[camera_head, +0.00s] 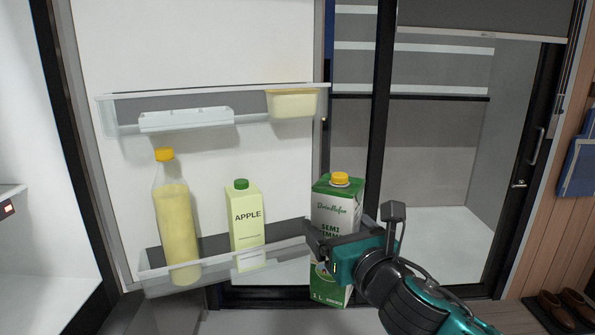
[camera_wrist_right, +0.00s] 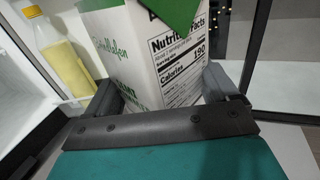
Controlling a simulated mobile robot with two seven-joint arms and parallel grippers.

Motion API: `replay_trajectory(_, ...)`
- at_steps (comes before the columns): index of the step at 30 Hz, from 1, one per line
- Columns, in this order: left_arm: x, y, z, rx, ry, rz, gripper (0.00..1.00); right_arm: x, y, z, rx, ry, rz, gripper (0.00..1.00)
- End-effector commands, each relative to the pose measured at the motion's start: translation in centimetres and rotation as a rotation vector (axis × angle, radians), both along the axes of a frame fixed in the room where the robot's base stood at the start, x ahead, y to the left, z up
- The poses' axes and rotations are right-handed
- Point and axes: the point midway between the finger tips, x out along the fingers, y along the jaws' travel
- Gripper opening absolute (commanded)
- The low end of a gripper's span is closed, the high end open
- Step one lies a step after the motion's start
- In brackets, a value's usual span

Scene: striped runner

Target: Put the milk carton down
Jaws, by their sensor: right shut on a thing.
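The milk carton (camera_head: 338,207) is white and green with a yellow cap and stands nearly upright in the head view. My right gripper (camera_head: 328,246) is shut on it at about mid-height, from the right. In the right wrist view the carton (camera_wrist_right: 150,50) fills the space between the two fingers (camera_wrist_right: 168,92), with its nutrition panel showing. The carton is just right of the fridge door's lower shelf (camera_head: 215,263), and its base shows below the gripper. I cannot tell whether the base touches anything. My left gripper is not in view.
The lower door shelf holds a yellow bottle (camera_head: 173,220) and an apple carton (camera_head: 246,225). The upper door shelf (camera_head: 250,98) holds a white tray (camera_head: 187,119) and a pale yellow tub (camera_head: 292,103). A glass-fronted cabinet (camera_head: 440,150) stands behind, and shoes (camera_head: 558,308) lie at the lower right.

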Motion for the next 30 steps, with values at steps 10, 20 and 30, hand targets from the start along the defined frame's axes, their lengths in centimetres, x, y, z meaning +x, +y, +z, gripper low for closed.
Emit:
replay_trajectory(10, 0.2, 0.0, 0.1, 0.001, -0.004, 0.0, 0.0, -4.8, -4.5, -5.7, 0.002, 0.004, -0.131, 0.36)
replay_trajectory(20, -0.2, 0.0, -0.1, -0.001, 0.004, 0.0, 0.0, -9.6, -9.2, -9.8, 0.001, 0.002, -0.265, 0.36)
replay_trajectory(30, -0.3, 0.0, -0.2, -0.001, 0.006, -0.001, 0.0, -12.6, -11.9, -11.5, 0.0, -0.003, -0.335, 0.36)
